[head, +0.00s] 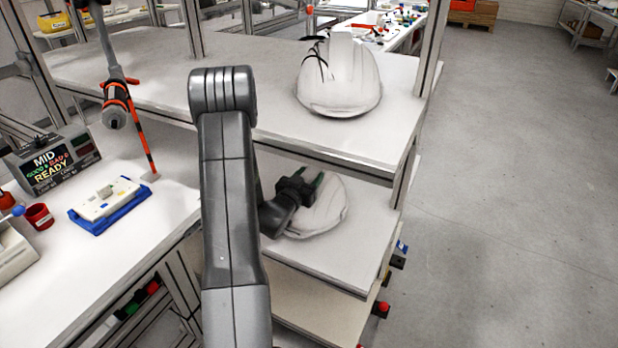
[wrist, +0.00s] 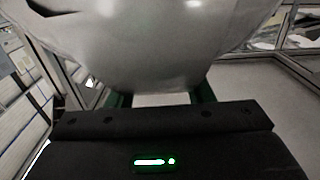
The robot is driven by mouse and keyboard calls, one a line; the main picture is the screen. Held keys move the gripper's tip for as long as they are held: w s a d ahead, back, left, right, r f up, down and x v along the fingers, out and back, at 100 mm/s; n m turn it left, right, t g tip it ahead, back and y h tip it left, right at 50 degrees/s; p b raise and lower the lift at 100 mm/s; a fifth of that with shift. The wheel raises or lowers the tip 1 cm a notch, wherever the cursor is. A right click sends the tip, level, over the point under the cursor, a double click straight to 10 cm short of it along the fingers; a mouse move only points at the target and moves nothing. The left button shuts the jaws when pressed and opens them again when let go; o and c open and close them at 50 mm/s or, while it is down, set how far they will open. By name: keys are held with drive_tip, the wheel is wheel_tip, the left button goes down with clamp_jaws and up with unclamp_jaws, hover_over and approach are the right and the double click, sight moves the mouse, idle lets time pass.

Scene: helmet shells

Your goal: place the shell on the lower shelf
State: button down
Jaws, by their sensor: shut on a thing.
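A white helmet shell (head: 322,210) is at the lower shelf (head: 365,240), below the upper one. My gripper (head: 305,185) is shut on this shell, and my arm hides its left part. In the wrist view the shell (wrist: 160,45) fills the top of the picture, with the green fingers of my gripper (wrist: 160,99) at its near edge. I cannot tell whether the shell touches the shelf board. A second white shell (head: 340,80) sits on the upper shelf (head: 270,115), with dark thin strands at its left side.
Metal posts (head: 430,50) stand at the shelf's corners. A workbench on the left holds a display (head: 48,165), a blue tray (head: 105,212) with a white part, and a red cup (head: 39,216). A hanging tool (head: 115,100) is above it. The floor (head: 510,190) at right is clear.

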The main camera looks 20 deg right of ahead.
drive_tip(key=shift+f+b, duration=0.1)
drive_tip(key=shift+b, duration=0.2)
drive_tip(key=c, duration=0.7)
unclamp_jaws()
drive_tip(key=shift+r+p, duration=0.3)
drive_tip(key=shift+p, duration=0.05)
drive_tip(key=v, duration=1.2)
drive_tip(key=shift+f+b, duration=0.1)
drive_tip(key=shift+b, duration=0.25)
